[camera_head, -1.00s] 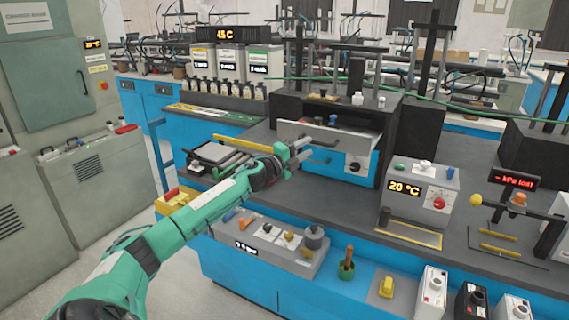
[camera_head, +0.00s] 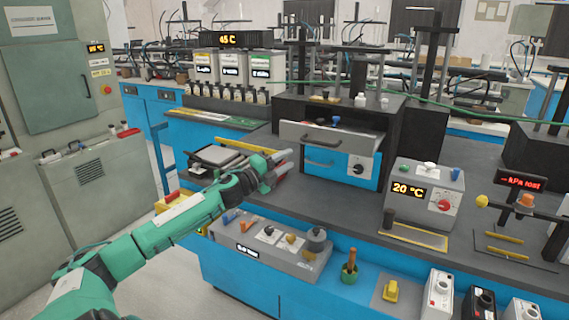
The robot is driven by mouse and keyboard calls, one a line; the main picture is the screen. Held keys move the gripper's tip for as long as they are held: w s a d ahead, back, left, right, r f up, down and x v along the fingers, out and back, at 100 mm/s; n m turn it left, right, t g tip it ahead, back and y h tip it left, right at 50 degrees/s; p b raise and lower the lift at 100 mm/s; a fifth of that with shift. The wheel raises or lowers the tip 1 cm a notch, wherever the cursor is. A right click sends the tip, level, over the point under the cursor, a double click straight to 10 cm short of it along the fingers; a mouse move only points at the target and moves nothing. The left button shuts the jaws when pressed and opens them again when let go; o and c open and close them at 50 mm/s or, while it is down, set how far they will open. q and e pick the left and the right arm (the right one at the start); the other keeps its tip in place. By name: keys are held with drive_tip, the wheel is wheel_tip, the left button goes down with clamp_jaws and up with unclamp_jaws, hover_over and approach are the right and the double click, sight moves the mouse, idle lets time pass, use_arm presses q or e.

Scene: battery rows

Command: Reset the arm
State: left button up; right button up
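My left arm is green and comes in from the lower left. Its gripper (camera_head: 284,164) is over the dark bench top, in front of the dark box with a grey drawer front (camera_head: 330,138). The gripper is apart from the drawer handle. Its two fingers look slightly apart and I see nothing between them, but they are small in the picture. The arm hides part of the bench edge. My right gripper is not in view.
A 20 °C control box (camera_head: 426,192) stands to the right on the bench. A grey control panel (camera_head: 268,247) and a green cup with a brown handle (camera_head: 349,268) are at the front. A flat tray device (camera_head: 215,157) is just left of my gripper. Grey cabinets (camera_head: 88,180) stand far left.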

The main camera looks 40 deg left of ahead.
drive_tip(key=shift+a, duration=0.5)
